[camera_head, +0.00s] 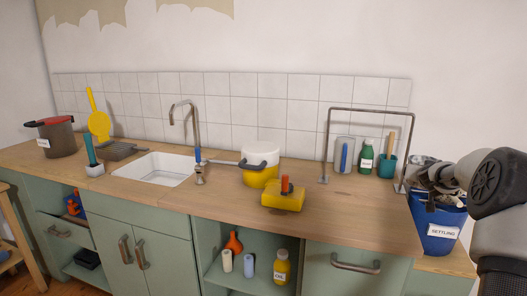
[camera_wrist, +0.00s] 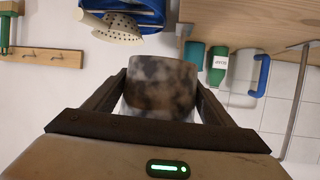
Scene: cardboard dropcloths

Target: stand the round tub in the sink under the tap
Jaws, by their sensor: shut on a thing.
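My gripper (camera_wrist: 160,88) is shut on a round tub (camera_wrist: 160,82) with a mottled brown and grey side, and the fingers sit on either side of it. In the head view my gripper (camera_head: 438,176) is at the far right, by the blue bucket, and the tub is hard to make out among the dark parts there. The white sink (camera_head: 157,169) is set into the counter at the left, well away from my gripper. The bent metal tap (camera_head: 195,125) stands behind its right side. The sink floor looks bare where it shows.
A metal frame (camera_head: 327,140) stands on the counter between my gripper and the sink. A green bottle (camera_head: 366,158), teal cup (camera_head: 386,167), yellow-and-white pot (camera_head: 260,178) and yellow block (camera_head: 283,202) share the counter. A blue bucket (camera_head: 437,244) labelled SETTLING stands at the right.

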